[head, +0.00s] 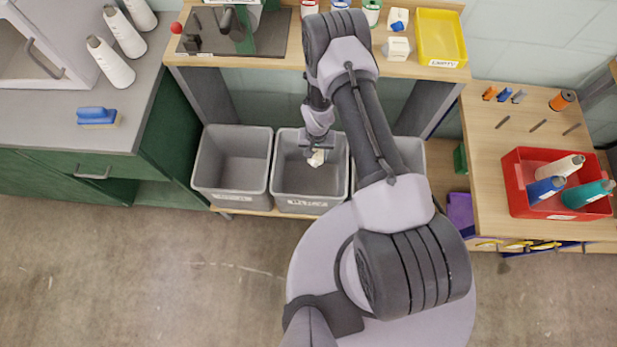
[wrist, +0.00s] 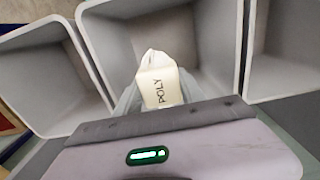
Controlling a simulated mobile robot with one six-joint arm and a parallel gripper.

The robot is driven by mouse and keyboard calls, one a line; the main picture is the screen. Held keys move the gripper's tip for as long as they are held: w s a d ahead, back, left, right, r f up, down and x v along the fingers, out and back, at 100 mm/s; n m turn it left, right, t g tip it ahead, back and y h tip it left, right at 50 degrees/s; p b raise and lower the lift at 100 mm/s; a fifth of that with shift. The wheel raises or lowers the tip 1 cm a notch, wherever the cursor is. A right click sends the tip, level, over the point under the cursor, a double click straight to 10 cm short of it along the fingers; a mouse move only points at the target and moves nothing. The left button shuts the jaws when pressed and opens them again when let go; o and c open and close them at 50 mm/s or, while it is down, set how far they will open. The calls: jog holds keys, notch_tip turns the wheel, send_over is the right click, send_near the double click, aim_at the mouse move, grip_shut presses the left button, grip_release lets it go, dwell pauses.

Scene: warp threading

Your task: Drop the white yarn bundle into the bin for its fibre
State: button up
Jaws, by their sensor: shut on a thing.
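The white yarn bundle (head: 316,159) is held at the end of my gripper (head: 317,150). The right bin is partly hidden by my arm. The bin labels are too blurred to read surely.
A wooden bench (head: 275,60) with a yellow tray (head: 440,38) stands behind the bins. The floor in front is clear.

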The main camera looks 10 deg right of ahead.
jog(key=o, duration=1.4)
jog(key=shift+r, duration=0.1)
notch_tip(320, 180, up, 17)
jog(key=p, duration=0.5)
jog(key=shift+r, duration=0.2)
